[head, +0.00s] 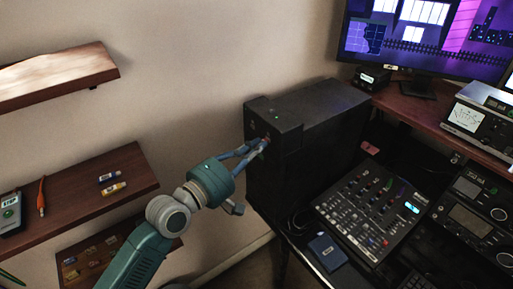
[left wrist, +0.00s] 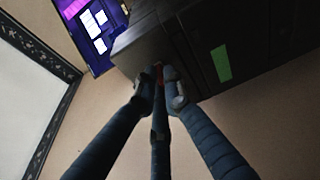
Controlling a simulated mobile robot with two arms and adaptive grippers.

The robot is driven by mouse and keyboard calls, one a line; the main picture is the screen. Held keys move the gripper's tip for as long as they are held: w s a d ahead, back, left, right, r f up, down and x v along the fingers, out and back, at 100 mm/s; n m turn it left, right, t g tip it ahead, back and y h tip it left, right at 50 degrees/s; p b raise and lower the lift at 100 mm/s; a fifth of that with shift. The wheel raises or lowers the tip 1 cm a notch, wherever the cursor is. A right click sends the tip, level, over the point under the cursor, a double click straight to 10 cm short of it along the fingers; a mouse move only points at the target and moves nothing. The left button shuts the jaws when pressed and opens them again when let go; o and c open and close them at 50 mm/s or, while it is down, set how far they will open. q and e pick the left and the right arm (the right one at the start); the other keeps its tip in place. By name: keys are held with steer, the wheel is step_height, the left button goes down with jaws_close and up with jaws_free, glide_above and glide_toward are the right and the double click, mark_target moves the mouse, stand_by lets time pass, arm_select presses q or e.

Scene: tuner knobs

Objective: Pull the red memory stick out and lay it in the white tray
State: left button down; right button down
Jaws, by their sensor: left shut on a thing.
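The red memory stick (left wrist: 160,71) shows as a small red bit between my left fingertips, at the face of a black computer case. In the head view a little red of it shows at the front of the black case (head: 335,115). My left gripper (head: 263,145) reaches from lower left and is shut on the stick; its fingers also show in the left wrist view (left wrist: 160,85). The fingers hide most of the stick, and I cannot tell how far it sits in the case. I see no white tray. My right gripper is not in view.
A mixer (head: 372,213) and a dark blue box (head: 327,251) lie on the desk right of the case. A small pink-red item (head: 370,148) lies behind the mixer. Wall shelves (head: 80,205) with small items are at left. A monitor (head: 430,38) stands at upper right.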

arm_select(q)
steer(key=shift+s+a+f, duration=0.1)
steer(key=shift+s+f, duration=0.05)
steer(key=shift+f, duration=0.25)
steer(key=shift+s+a+r, duration=0.15)
steer(key=shift+s+a, duration=0.55)
steer(key=shift+a, duration=0.25)
steer(key=shift+s+a, duration=0.45)
steer(key=shift+a, duration=0.15)
steer(key=shift+s+a, duration=0.1)
